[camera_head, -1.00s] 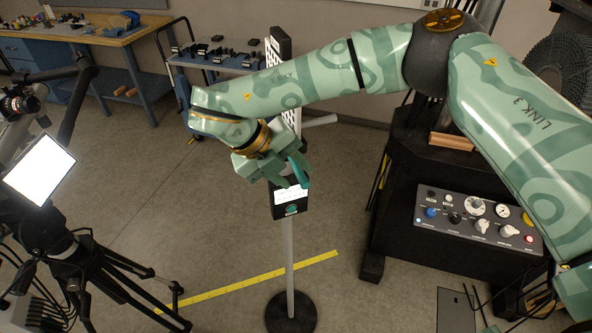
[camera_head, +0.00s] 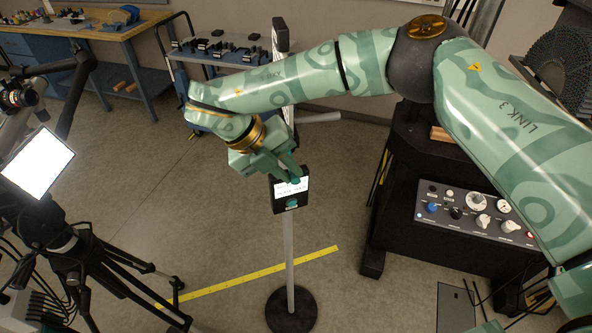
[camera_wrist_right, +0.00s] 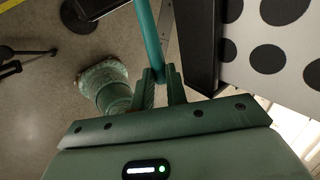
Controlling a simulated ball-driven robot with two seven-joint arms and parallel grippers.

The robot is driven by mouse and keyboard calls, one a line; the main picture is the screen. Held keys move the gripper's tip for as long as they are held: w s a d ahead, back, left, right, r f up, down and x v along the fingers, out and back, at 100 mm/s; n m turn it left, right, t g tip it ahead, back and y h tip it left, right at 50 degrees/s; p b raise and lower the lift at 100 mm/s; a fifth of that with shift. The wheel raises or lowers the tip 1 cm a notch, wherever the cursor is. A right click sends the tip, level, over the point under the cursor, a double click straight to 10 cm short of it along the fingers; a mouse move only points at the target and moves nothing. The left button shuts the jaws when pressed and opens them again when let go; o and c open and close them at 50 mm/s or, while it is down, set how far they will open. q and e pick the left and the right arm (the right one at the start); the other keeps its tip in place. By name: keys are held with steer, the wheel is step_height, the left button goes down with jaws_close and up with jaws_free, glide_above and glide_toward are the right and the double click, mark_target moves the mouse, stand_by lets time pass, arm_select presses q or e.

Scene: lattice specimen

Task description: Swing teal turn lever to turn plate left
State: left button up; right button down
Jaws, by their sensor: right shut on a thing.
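The teal turn lever (camera_wrist_right: 150,38) shows as a long bar in the right wrist view, running up between the fingers of my right gripper (camera_wrist_right: 160,78), which is shut on it. In the head view my right gripper (camera_head: 288,170) is just above the labelled box on the stand, and it mostly hides the lever. The plate (camera_wrist_right: 270,42) is white with black dots and lies close to the right of the gripper in the wrist view. In the head view the plate (camera_head: 286,105) is nearly edge-on behind my forearm and partly hidden. My left gripper is not in view.
A pole stand (camera_head: 289,245) carries the black labelled box (camera_head: 291,194) on a round base. A tripod with a lit panel (camera_head: 36,165) stands at the left. A control console (camera_head: 475,215) is at the right. Yellow tape (camera_head: 250,275) crosses the open floor.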

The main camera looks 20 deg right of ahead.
steer(key=shift+w+a+m+g, duration=0.25)
steer(key=shift+a+m+g, duration=0.25)
steer(key=shift+a+m, duration=0.35)
steer(key=shift+w+a+m+b, duration=0.1)
steer(key=shift+a+m+b, duration=0.15)
steer(key=shift+a+b, duration=0.05)
steer(key=c, duration=1.3)
jaws_free()
steer(key=shift+p+v, duration=1.7)
steer(key=shift+v, duration=1.3)
steer(key=shift+w+r, duration=0.1)
